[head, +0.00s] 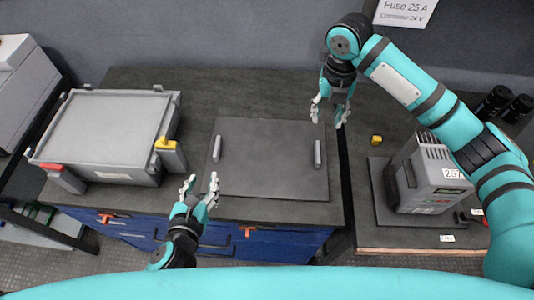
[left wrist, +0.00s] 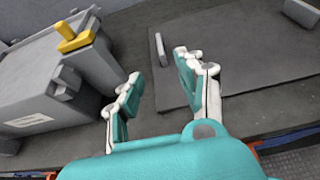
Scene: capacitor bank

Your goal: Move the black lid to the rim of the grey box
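The black lid (head: 265,175) lies flat on the dark worktop in the head view, with a grey handle near its left edge (head: 217,148) and another near its right edge (head: 318,154). The lid also shows in the left wrist view (left wrist: 235,65). The grey box (head: 125,174) stands to its left, with a pale grey top area inside its rim. My left gripper (head: 201,181) is open and empty, near the lid's front left corner and the left handle. My right gripper (head: 329,116) is open and empty, by the lid's back right corner.
A red latch (head: 51,166) and a yellow latch (head: 165,143) sit on the grey box's front corners. A grey device (head: 430,180) and a small yellow block (head: 376,140) are on the right worktop.

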